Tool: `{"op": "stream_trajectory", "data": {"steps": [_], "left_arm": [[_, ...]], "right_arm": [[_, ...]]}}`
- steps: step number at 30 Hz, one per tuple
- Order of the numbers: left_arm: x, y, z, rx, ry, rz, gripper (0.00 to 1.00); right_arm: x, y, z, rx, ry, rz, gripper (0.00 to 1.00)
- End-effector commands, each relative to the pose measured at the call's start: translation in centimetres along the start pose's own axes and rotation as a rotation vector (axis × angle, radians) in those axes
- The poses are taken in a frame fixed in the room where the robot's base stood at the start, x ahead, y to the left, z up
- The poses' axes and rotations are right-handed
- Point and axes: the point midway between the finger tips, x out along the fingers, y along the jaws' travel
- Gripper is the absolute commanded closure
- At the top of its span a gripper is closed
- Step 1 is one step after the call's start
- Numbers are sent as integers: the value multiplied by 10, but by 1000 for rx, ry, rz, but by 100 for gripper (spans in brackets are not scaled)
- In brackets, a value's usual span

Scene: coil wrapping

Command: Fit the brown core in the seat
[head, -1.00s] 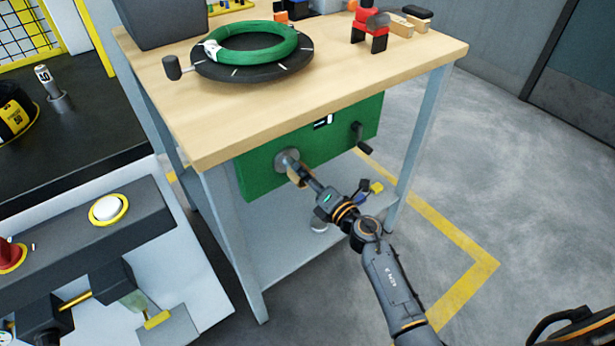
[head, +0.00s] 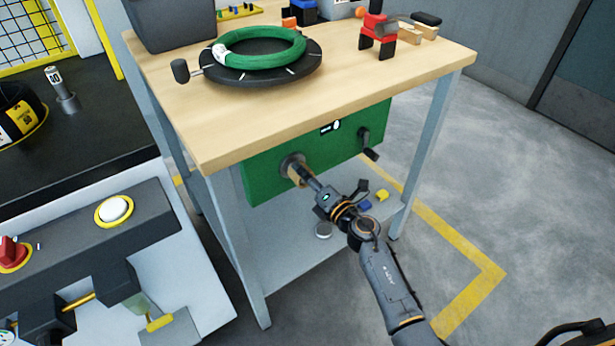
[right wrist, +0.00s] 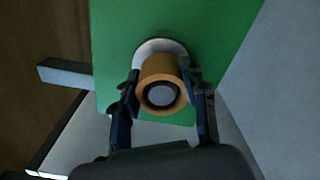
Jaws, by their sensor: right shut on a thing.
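The brown core (head: 297,173) is a short hollow cylinder at the round grey seat (head: 288,161) on the green panel (head: 262,182) under the tabletop. My right gripper (head: 304,178) is shut on the core. In the right wrist view the core (right wrist: 161,88) sits between the two fingers (right wrist: 163,100), with its open end facing the camera and a grey round end showing inside it. The pale seat disc (right wrist: 160,46) shows behind it. I cannot tell whether the core's far end touches the disc. My left gripper is not in view.
The wooden tabletop (head: 270,120) overhangs the panel. A black crank (head: 368,145) sticks out at the panel's right. A turntable with a green coil (head: 262,48) stands on top. The lower shelf (head: 285,255) holds small items. A dark machine (head: 85,235) stands at left.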

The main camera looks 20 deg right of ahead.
Motion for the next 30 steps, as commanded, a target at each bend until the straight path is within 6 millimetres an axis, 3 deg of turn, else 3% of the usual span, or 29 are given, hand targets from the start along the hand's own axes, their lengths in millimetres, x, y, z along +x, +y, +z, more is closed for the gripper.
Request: {"op": "stream_trajectory", "data": {"steps": [13,14,17,30], "left_arm": [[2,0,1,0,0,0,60],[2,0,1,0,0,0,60],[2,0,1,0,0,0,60],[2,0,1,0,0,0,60]], "right_arm": [[11,0,0,-1,0,1,88],[11,0,0,-1,0,0,53],[11,0,0,-1,0,0,32],[3,-1,0,-2,0,-1,30]]}}
